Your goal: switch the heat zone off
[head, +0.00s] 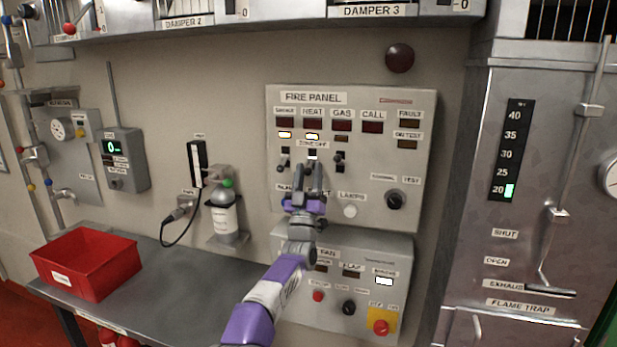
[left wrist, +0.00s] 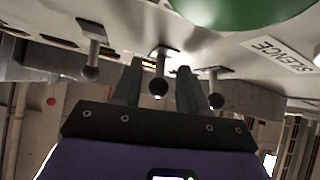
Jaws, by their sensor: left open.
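The grey fire panel (head: 415,130) is on the wall with labelled windows for smoke, heat, gas and call. Under the "zone off" label is a row of toggle levers. My left gripper (head: 309,168) is at this row, below the heat column, and hides most of the heat lever. In the left wrist view its open fingers (left wrist: 160,78) stand either side of the middle ball-ended lever (left wrist: 158,84). I cannot tell whether they touch it. My right gripper is out of view.
The smoke lever (head: 283,160) and gas lever (head: 340,160) flank the heat lever closely. A silence label (left wrist: 283,55) and green button (left wrist: 240,8) show in the wrist view. A lower panel (head: 400,255) and a table with a red bin (head: 88,262) are below.

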